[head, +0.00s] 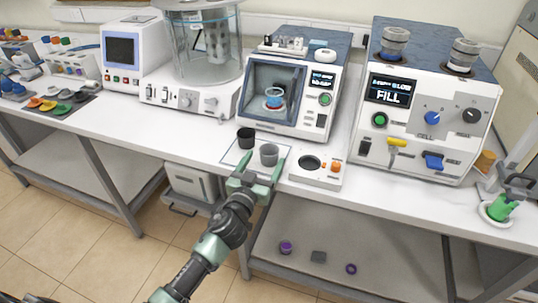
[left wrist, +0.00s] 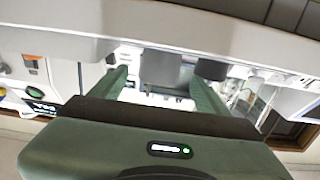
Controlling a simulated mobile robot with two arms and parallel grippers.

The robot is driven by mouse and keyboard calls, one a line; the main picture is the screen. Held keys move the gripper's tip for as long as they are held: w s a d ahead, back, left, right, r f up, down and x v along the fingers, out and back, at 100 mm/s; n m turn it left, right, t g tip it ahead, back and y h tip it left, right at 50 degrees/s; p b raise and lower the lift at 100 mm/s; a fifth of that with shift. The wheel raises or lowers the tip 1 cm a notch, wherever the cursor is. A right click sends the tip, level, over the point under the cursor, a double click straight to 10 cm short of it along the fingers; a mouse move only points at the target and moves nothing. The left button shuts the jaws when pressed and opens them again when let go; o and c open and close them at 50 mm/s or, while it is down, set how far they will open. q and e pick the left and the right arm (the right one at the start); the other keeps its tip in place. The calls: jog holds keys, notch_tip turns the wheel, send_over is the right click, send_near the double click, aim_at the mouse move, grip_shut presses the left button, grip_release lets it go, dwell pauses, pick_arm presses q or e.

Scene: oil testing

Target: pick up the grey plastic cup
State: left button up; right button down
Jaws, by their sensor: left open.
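The grey plastic cup (head: 268,154) stands upright on a pale square mat (head: 229,161) near the front of the bench. A black cup (head: 246,137) stands just behind it to the left. My left gripper (head: 263,158) is open, reaching in from the front with one finger on each side of the grey cup. In the left wrist view, which is upside down, the grey cup (left wrist: 161,68) shows between the two fingers, and the black cup (left wrist: 211,69) is close beside the right-hand finger. I cannot tell whether either finger touches the grey cup. My right gripper is not in view.
A white block with a round hole (head: 327,178) and an orange button is to the right of the mat. Behind stands a chamber machine (head: 293,85) with a blue-banded cup inside. A machine reading FILL (head: 430,100) is on the right. A green object (head: 501,208) stands at far right.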

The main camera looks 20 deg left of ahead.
aim_at(266, 157)
pick_arm(q)
jog(key=w, duration=0.3)
jog(key=shift+w+d, duration=0.1)
jog(key=shift+w, duration=0.05)
jog(key=shift+r, duration=0.1)
jog(key=shift+c, duration=0.3)
jog(key=c, duration=1.4)
jog(key=shift+o, duration=0.2)
jog(key=shift+r+p, duration=0.35)
jog(key=shift+r, duration=0.3)
notch_tip(266, 157, up, 18)
jog(key=p, duration=0.2)
jog(key=shift+r, duration=0.25)
